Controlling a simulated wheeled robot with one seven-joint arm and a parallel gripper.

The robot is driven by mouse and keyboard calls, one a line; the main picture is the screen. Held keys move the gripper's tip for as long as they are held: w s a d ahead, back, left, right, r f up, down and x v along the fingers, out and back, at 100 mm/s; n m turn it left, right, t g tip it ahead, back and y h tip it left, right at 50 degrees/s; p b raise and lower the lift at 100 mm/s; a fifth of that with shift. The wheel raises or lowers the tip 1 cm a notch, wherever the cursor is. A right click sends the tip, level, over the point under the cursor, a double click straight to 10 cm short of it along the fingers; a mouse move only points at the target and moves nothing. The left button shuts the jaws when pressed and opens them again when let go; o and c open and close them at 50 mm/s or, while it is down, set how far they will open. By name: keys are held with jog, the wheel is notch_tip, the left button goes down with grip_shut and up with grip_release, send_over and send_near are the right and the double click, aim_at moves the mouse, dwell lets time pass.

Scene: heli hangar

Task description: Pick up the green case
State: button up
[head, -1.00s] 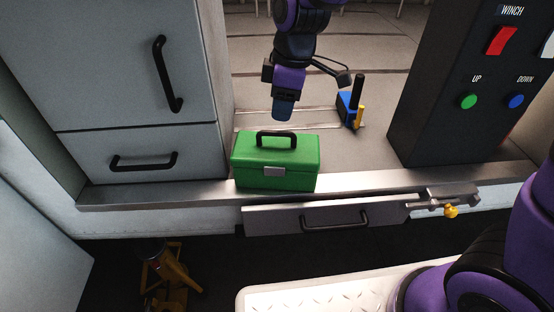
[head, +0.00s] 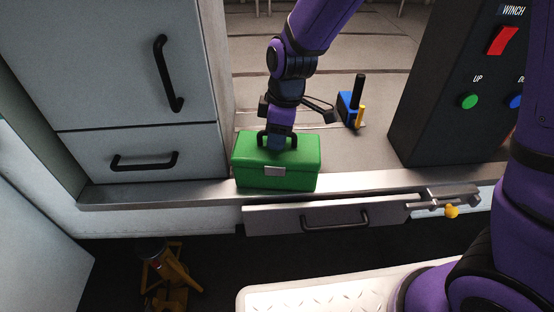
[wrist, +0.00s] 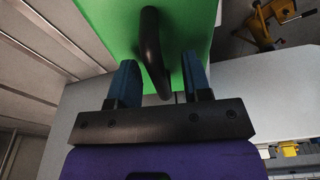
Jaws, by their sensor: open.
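The green case (head: 276,172) stands upright on the metal ledge, its silver latch facing me and its black handle on top. In the wrist view the green case (wrist: 105,22) fills the upper middle, and its black handle (wrist: 152,55) lies between the two blue fingers. My gripper (head: 277,143) is over the case's top, at the handle, pointing down. In the wrist view my gripper (wrist: 160,82) is open, with a finger on each side of the handle and gaps visible. The head view hides part of the handle behind my gripper.
A grey cabinet (head: 135,90) stands left of the case. A black winch panel (head: 450,110) stands to the right. A blue block with black and yellow posts (head: 348,105) is behind the case. A drawer (head: 290,219) is below the ledge. A yellow jack (head: 170,275) is on the floor.

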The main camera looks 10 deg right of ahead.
grip_shut()
dwell(1.3)
